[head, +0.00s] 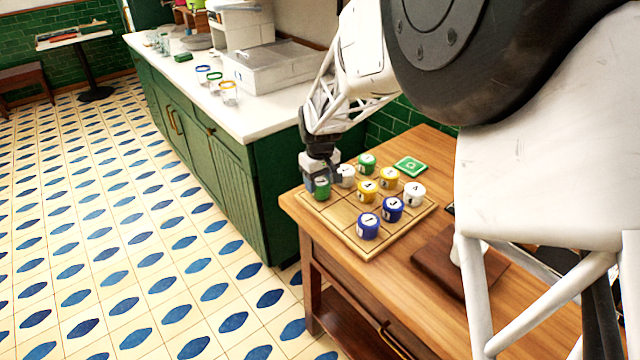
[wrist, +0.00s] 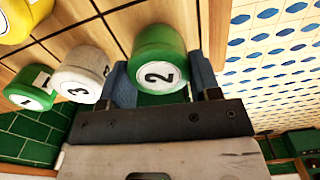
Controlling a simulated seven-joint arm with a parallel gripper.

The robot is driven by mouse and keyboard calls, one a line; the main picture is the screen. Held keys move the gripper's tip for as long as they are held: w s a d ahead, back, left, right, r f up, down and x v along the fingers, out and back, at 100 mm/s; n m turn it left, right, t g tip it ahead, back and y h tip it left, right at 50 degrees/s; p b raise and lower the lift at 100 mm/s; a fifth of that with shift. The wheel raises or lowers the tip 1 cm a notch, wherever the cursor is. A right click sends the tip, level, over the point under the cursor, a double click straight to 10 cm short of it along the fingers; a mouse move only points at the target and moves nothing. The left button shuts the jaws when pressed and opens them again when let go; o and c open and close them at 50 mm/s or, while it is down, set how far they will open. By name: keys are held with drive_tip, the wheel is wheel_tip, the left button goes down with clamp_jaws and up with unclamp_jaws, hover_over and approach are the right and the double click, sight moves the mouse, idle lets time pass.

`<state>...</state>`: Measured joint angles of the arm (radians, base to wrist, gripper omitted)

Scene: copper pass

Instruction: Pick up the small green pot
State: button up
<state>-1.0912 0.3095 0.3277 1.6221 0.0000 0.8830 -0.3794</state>
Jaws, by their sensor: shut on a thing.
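A small green pot with a white lid numbered 2 (wrist: 157,62) is between the two blue-grey fingers of my gripper (wrist: 160,80) in the wrist view. The fingers are shut on its sides. In the head view this green pot (head: 321,188) is at the left corner of the wooden grid board (head: 340,225), with my gripper (head: 320,172) over it. Whether its base touches the board is unclear. A second green pot, numbered 1 (wrist: 30,90), stands apart on the board; it also shows in the head view (head: 366,164).
A white pot numbered 3 (wrist: 82,72) is close beside the held pot. Yellow pots (head: 366,191), blue pots (head: 368,227) and another white pot (head: 414,194) stand on the board. A green tile (head: 410,166) lies behind it. A dark wooden board (head: 440,265) lies to the right.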

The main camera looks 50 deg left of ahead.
wheel_tip(320, 180, up, 10)
drive_tip(key=shift+f, duration=0.15)
idle(0.4)
idle(0.5)
drive_tip(key=shift+n, duration=0.8)
drive_tip(key=w, duration=0.5)
drive_tip(key=w+d, duration=0.1)
drive_tip(key=w, duration=1)
drive_tip(key=shift+w+d, duration=0.2)
drive_tip(key=shift+d, duration=0.05)
drive_tip(key=n, duration=0.2)
hover_over(409, 165)
drive_tip(key=shift+w+f, duration=0.1)
drive_tip(key=shift+f, duration=0.15)
drive_tip(key=shift+f, duration=3.15)
drive_tip(key=shift+f, duration=1.85)
